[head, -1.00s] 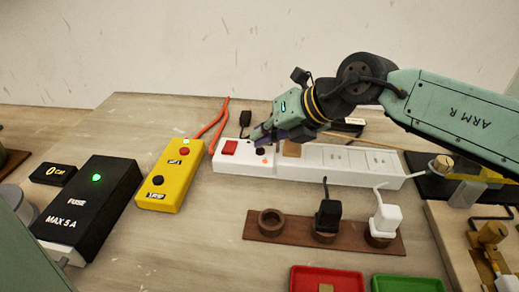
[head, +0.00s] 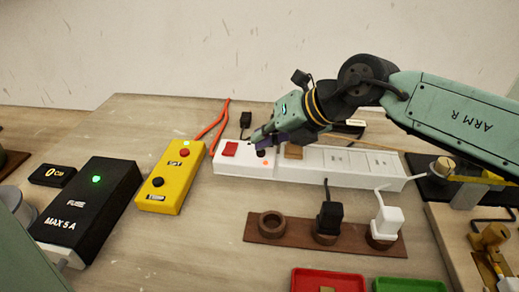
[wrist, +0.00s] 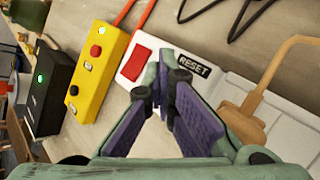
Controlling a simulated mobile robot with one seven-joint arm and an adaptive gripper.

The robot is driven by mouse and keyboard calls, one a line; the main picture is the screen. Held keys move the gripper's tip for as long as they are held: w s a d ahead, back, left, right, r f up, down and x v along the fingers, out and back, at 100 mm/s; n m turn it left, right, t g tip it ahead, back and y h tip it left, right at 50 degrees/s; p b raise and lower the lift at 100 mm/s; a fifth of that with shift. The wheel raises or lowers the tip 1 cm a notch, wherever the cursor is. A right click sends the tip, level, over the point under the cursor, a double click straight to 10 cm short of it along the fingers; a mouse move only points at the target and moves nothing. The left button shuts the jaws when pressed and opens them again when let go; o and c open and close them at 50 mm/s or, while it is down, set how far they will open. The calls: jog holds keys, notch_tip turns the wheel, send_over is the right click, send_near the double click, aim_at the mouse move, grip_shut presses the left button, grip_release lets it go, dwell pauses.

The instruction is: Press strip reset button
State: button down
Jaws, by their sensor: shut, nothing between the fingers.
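The white power strip (head: 312,166) lies across the table, with a red rocker switch (head: 230,149) at its left end. Its black round button (head: 261,153) sits right of the switch, with a small orange light (head: 267,164) just below. My gripper (head: 262,140) is shut and empty, with its tips low over the strip at the button. I cannot tell whether they touch it. In the wrist view, the purple fingers (wrist: 163,97) come together beside the RESET label (wrist: 193,66) and hide the button.
A yellow box (head: 171,178) with red and black buttons and a black fuse box (head: 92,208) with a green light stand to the left. A brown holder (head: 280,237) with black and white plugs lies in front. An orange cable (head: 212,124) runs behind.

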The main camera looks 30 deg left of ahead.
jog(key=shift+w+d+f, duration=0.2)
jog(key=shift+w+d, duration=0.05)
jog(key=shift+d, duration=0.35)
jog(key=shift+r, duration=0.15)
jog(key=shift+r+p, duration=0.55)
jog(key=r+p, duration=0.1)
jog(key=r, duration=0.1)
jog(key=r+p, duration=0.1)
jog(key=r, duration=0.1)
jog(key=shift+w+a, duration=0.1)
jog(key=shift+a, duration=0.1)
